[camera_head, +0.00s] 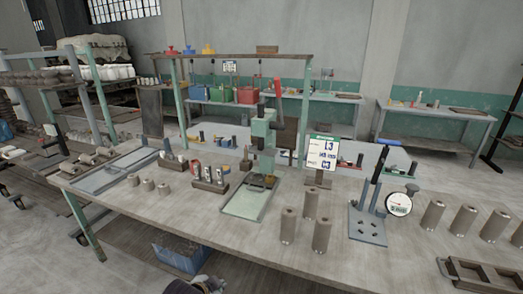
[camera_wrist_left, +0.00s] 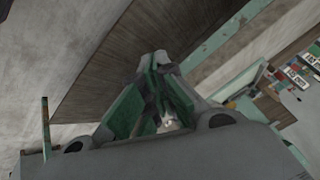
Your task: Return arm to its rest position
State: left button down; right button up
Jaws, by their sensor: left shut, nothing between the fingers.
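My left gripper (camera_wrist_left: 168,62) shows in the left wrist view with its green and grey fingers drawn together. It is shut with nothing between the fingers. Around it in that view are a brown surface, pale floor and a green frame edge. In the head view, only a dark piece of what looks like my own arm shows at the bottom edge, in front of the workbench (camera_head: 240,243). I cannot tell its fingers there. My right gripper is not in view.
On the workbench stand a green press (camera_head: 263,140), grey cylinders (camera_head: 322,235), a dial gauge (camera_head: 398,204), a sign (camera_head: 320,154) and a dark tray (camera_head: 485,273). A blue crate (camera_head: 180,256) sits under the bench. A rack (camera_head: 85,80) stands at left.

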pick_arm(q)
jog(key=s+a+n+g+y, duration=0.15)
jog(key=s+a+n, duration=0.25)
jog(key=s, duration=0.4)
jog(key=s+a+n+g, duration=0.2)
jog(key=s+a+n, duration=0.25)
jog(key=s, duration=0.35)
notch_tip(320, 180, down, 35)
jog(key=s+m+g, duration=0.1)
jog(key=s+g, duration=0.1)
jog(key=s, duration=0.1)
jog(key=s+a+f, duration=0.2)
jog(key=s+f, duration=0.7)
jog(key=s, duration=0.1)
jog(key=s+a+f, duration=0.2)
jog(key=s+f, duration=0.7)
jog(key=s, duration=0.2)
jog(key=shift+s+a+f+g, duration=0.2)
jog(key=shift+a+f+g, duration=0.05)
jog(key=shift+f+g, duration=0.2)
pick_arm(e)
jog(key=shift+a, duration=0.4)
